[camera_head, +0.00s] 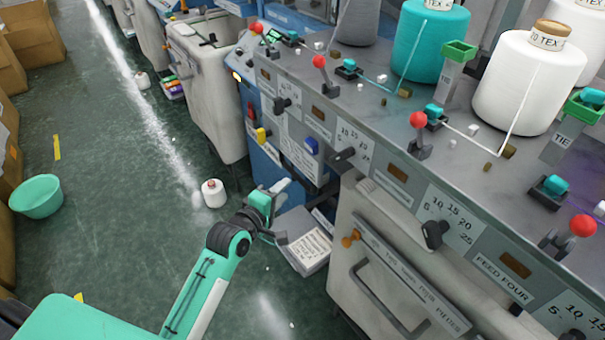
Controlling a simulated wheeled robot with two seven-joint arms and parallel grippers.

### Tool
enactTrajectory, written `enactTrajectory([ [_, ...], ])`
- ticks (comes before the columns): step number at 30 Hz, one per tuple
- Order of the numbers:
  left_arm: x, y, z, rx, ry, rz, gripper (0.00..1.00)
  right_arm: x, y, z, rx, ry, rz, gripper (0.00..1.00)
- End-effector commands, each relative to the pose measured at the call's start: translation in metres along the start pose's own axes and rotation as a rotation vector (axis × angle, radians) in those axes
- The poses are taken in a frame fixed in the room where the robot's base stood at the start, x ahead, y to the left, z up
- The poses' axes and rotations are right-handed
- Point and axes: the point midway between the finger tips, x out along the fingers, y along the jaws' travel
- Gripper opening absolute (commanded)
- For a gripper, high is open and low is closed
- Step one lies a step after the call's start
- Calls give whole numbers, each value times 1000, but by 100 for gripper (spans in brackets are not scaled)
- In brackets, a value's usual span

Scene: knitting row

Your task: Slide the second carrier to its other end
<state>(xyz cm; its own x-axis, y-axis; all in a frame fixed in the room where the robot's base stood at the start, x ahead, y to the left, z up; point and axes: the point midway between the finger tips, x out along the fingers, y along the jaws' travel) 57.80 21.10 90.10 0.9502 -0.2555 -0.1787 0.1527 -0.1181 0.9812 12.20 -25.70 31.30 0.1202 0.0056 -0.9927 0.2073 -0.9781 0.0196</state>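Small teal-topped blocks on dark bases sit in a row on the grey machine top: one at the far end (291,37), one further along (349,68), one nearer (434,115) and one near the right edge (553,188). They look like the carriers, but no label shows which is second. Yarn runs near some of them. My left gripper (284,212) is low in front of the machine, below and well apart from these blocks. Its fingers look spread, with nothing held. My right gripper is not in view.
Red-ball levers (319,62) and black dials (435,234) line the machine's front. Large teal (428,45) and white (518,85) cones stand behind. A white cone (213,193), a green bowl (37,197) and boxes (31,35) are on the floor. Floor left of the machine is mostly free.

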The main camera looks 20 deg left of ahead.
Motion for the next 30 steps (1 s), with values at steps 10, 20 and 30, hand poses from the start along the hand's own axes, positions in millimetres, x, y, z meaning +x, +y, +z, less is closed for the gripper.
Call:
enactTrajectory([
  [10, 68, 1, 0, 1, 0, -1, 36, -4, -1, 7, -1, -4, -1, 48],
  [20, 100, -1, 0, 1, 1, -2, 36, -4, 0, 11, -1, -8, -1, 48],
  [30, 101, -1, 0, 1, 1, -1, 30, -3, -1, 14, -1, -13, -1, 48],
])
